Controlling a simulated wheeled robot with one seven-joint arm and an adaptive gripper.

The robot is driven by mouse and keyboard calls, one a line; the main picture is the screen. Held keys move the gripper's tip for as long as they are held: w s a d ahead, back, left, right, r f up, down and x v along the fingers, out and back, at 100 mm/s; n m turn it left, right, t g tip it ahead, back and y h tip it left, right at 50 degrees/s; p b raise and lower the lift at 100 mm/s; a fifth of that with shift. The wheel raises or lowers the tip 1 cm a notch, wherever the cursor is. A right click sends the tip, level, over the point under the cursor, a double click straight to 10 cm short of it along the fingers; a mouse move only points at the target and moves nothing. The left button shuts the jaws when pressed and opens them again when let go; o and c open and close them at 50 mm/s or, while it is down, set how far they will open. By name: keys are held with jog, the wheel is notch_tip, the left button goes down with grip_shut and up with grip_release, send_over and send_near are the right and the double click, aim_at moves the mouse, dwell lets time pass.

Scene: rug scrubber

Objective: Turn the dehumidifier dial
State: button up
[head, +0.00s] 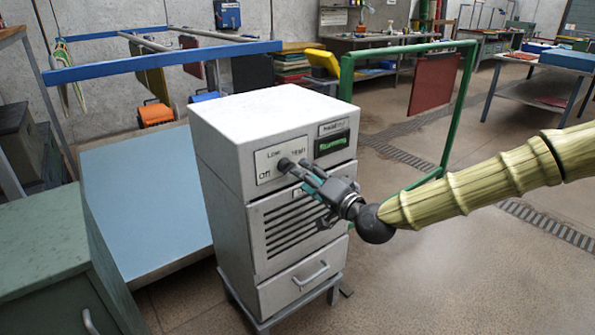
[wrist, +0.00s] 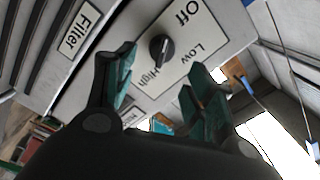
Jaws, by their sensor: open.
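The dehumidifier (head: 225,175) is a white-grey cabinet on a low stand, with a dial panel (head: 262,167) marked Off, Low and High, a green-lit display (head: 331,145), a slatted grille and a drawer. My gripper (head: 294,163) is at the upper front, its fingers over the right part of the dial panel, and hides the dial in the head view. In the wrist view the black dial (wrist: 161,49) shows whole on its plate, beyond and between my two teal-padded fingertips (wrist: 160,66). My gripper is open with nothing between the fingers. I cannot tell the exact gap to the dial.
A blue sloped board (head: 150,200) stands left of the dehumidifier, and a green cabinet (head: 50,265) is at the lower left. A green frame (head: 345,75) with a hanging red panel (head: 434,82) stands behind on the right. The floor at front right is clear.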

jog(key=shift+v, duration=2.55)
jog(key=shift+f, duration=0.15)
jog(key=s+d+f+n+g+h, duration=0.1)
jog(key=s+f+g+h, duration=0.15)
jog(key=s+f, duration=0.8)
jog(key=s+d+f+n+g+h, duration=0.1)
jog(key=s+f+g, duration=0.35)
jog(key=f, duration=1.05)
jog(key=s+d+f+g+h, duration=0.1)
jog(key=s+f+g+h, duration=0.15)
jog(key=s+f, duration=0.85)
jog(key=s+d+f+n+g+h, duration=0.1)
jog(key=s+d+f+g+h, duration=0.15)
jog(key=s+d+f, duration=0.45)
jog(key=s+d+f+n+g+h, duration=0.25)
jog(key=s+d+f, duration=0.2)
jog(key=s, duration=0.55)
notch_tip(320, 180, up, 13)
jog(key=p, duration=1.2)
jog(key=shift+w+d+f+m, duration=0.25)
jog(key=shift+d+m, duration=0.1)
jog(key=shift+m, duration=0.1)
